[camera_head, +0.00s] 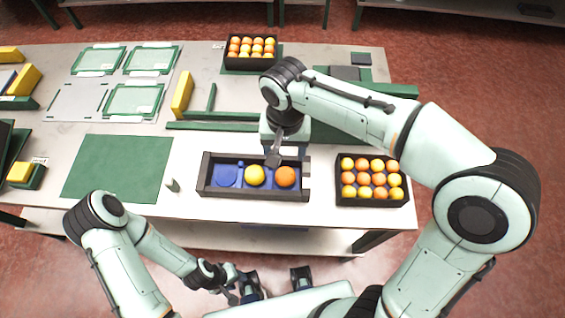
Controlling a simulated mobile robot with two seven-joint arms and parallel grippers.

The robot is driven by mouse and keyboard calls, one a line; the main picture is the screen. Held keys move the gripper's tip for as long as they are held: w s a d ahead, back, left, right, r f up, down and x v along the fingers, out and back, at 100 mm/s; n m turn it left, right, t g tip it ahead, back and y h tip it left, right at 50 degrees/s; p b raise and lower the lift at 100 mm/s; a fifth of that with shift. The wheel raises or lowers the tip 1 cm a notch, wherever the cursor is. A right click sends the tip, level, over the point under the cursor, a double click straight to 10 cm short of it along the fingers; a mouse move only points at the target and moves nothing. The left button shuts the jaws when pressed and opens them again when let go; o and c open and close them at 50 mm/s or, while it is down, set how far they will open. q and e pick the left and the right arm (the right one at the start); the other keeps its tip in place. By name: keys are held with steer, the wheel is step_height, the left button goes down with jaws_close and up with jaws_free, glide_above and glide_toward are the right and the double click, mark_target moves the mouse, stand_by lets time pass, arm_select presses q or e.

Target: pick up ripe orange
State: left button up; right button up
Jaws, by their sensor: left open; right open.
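A dark tray (203,186) with a blue inside stands near the table's front edge. In it lie a deep orange fruit (285,177) to the right and a yellower fruit (255,175) in the middle. A blue round spot (227,176) at its left is empty. My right gripper (274,159) points down over the tray's back edge, just above and behind the two fruits; it appears empty. My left gripper (236,297) is low in front of the table, empty and away from the tray. The small finger details are hard to make out.
A black crate (372,203) full of orange and yellowish fruits stands to the right; another crate (251,65) stands at the back. A green mat (118,167) lies clear at the left. Green rails (218,126) and a yellow block (182,94) lie behind the tray.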

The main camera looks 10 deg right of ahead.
glide_above(285, 172)
steer(key=f, duration=0.6)
steer(key=shift+s+f+b, duration=0.1)
steer(key=shift+s+b, duration=0.15)
steer(key=shift+b, duration=0.15)
steer(key=shift+w+f, duration=0.2)
steer(key=shift+f, duration=2.7)
steer(key=c, duration=0.7)
